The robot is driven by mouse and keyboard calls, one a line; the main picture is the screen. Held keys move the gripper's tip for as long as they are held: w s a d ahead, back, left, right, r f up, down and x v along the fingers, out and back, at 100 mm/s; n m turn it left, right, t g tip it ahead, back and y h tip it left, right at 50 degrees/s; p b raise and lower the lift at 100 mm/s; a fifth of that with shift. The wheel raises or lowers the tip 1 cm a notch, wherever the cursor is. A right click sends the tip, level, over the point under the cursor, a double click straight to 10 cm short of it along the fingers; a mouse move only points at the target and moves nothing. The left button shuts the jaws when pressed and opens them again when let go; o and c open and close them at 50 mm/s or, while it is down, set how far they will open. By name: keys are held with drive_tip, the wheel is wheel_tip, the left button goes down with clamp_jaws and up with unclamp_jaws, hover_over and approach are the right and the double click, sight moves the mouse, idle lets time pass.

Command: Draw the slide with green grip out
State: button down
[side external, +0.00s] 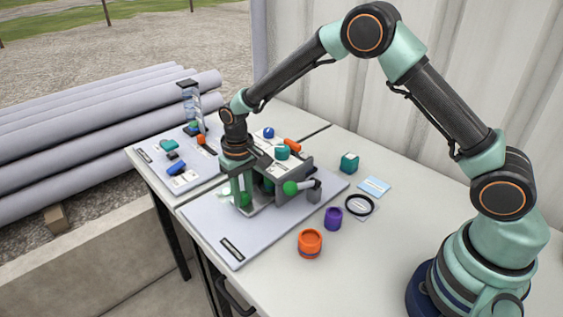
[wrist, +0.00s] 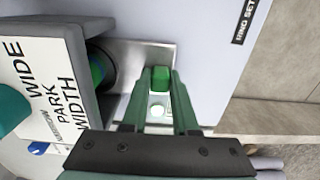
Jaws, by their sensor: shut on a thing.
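The green grip (wrist: 160,78) stands on a flat grey metal slide (wrist: 135,52) in the wrist view. The green grip also shows in the side view (side external: 246,199), at the front of the grey manifold block (side external: 302,166). My gripper (wrist: 160,92) is shut on the green grip, with one finger on each side of it. In the side view my gripper (side external: 243,192) points down, just off the block's near left face. The slide shows beyond the block's face, and whether its far end is still inside is hidden.
The block carries a label plate, a teal knob (side external: 282,152), an orange handle (side external: 292,145) and a green ball (side external: 290,188). An orange jar (side external: 310,243), a purple cup (side external: 333,218) and a black ring (side external: 359,204) stand right. The base board's front left is clear.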

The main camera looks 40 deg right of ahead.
drive_tip(key=a, duration=1.1)
drive_tip(key=shift+a, duration=0.2)
drive_tip(key=c, duration=0.7)
unclamp_jaws()
drive_tip(key=shift+d, duration=0.1)
drive_tip(key=shift+r, duration=0.25)
wheel_tip(320, 180, up, 12)
drive_tip(key=shift+f, duration=0.15)
